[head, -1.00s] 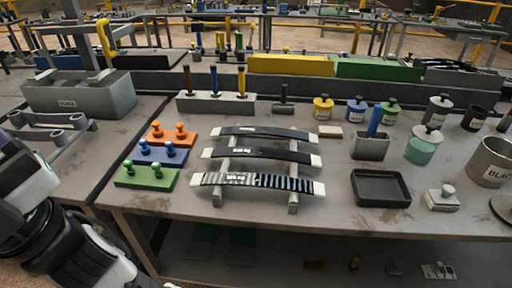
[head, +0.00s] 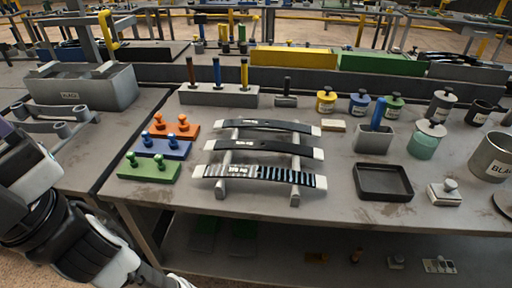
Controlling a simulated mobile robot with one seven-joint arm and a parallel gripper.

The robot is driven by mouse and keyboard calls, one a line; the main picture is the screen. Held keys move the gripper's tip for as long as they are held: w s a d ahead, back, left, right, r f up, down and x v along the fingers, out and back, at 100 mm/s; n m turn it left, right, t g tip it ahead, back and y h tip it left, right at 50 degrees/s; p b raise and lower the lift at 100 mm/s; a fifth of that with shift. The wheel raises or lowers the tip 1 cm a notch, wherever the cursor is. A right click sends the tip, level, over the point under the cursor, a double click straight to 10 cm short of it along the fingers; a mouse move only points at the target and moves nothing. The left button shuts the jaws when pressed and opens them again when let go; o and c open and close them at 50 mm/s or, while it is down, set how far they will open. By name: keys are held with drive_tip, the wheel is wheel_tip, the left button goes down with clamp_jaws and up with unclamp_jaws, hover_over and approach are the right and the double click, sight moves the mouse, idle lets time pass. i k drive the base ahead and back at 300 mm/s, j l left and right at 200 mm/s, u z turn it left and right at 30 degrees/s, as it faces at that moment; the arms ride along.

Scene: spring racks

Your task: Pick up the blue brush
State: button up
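A blue upright handle (head: 378,112) stands in a grey rectangular holder (head: 373,141) on the right half of the bench. Its lower end is hidden inside the holder. A second thin blue handle (head: 216,73) stands in a grey block (head: 218,98) at the back left, between a brown and a yellow one. I cannot tell from the handles alone which is the brush. My arm shows at the lower left, well away from both.
A rack with three dark curved leaf springs (head: 262,147) fills the middle of the bench (head: 340,210). Orange, blue and green peg plates stand left of it. A dark empty tray (head: 383,182) lies in front of the holder. Paint jars and cans stand at the right.

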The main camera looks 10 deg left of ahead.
sight(218, 86)
drive_tip(key=j, duration=0.55)
drive_tip(key=i+j, duration=0.1)
drive_tip(key=j, duration=0.2)
drive_tip(key=i+j, duration=0.1)
drive_tip(key=j, duration=0.15)
drive_tip(key=i+j, duration=0.1)
drive_tip(key=j, duration=0.2)
drive_tip(key=i, duration=0.7)
